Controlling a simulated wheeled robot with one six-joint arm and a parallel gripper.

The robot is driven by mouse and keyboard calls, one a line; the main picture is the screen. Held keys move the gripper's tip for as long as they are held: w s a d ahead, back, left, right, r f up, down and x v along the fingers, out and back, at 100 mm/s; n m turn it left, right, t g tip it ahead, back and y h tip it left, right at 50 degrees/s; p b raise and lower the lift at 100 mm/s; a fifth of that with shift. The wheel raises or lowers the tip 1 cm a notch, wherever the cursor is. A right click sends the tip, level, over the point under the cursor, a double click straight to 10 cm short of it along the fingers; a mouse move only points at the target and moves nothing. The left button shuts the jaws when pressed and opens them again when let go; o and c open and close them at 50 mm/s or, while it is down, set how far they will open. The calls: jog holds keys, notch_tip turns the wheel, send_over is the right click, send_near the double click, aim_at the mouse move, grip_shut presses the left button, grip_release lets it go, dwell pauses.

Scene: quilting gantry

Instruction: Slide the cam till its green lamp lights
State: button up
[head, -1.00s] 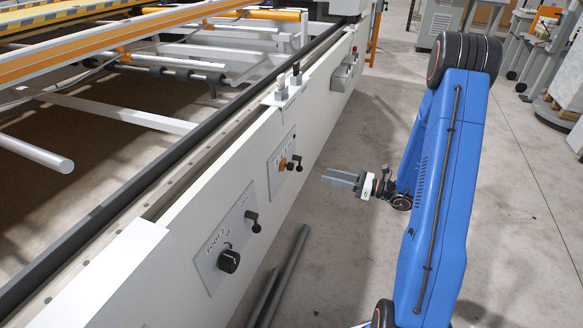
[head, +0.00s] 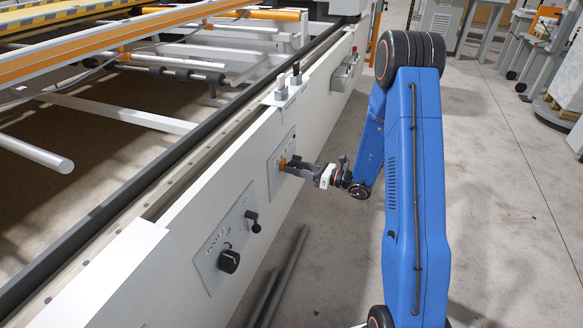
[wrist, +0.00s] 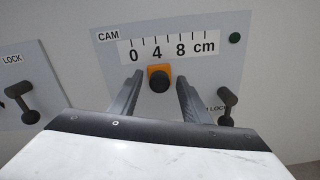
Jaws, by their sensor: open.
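The cam is an orange block with a dark round knob (wrist: 159,80), under a printed scale marked 0, 4, 8 cm. It stands just right of the 4 mark in the wrist view. In the head view the orange cam (head: 283,165) shows at the tips of my gripper. My gripper (wrist: 156,92) is open, with one finger on each side of the cam; I cannot tell whether either touches it. The cam's lamp (wrist: 235,38) is dark green and looks unlit, at the upper right of the panel (wrist: 195,28).
A black lever (wrist: 228,104) stands right of the cam, close to my right finger. Another lever (wrist: 22,100) is on the LOCK panel to the left. In the head view a black knob (head: 229,261) and lever (head: 252,221) sit nearer on the white beam. Pipes (head: 280,280) lie on the floor.

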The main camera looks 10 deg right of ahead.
jog(key=shift+x, duration=0.8)
grip_shut()
jog(key=shift+w+d, duration=0.4)
jog(key=shift+w, duration=0.15)
grip_release()
jog(key=shift+s, duration=0.1)
jog(key=v, duration=1.7)
jog(key=shift+s+d, duration=0.1)
jog(key=shift+d, duration=0.05)
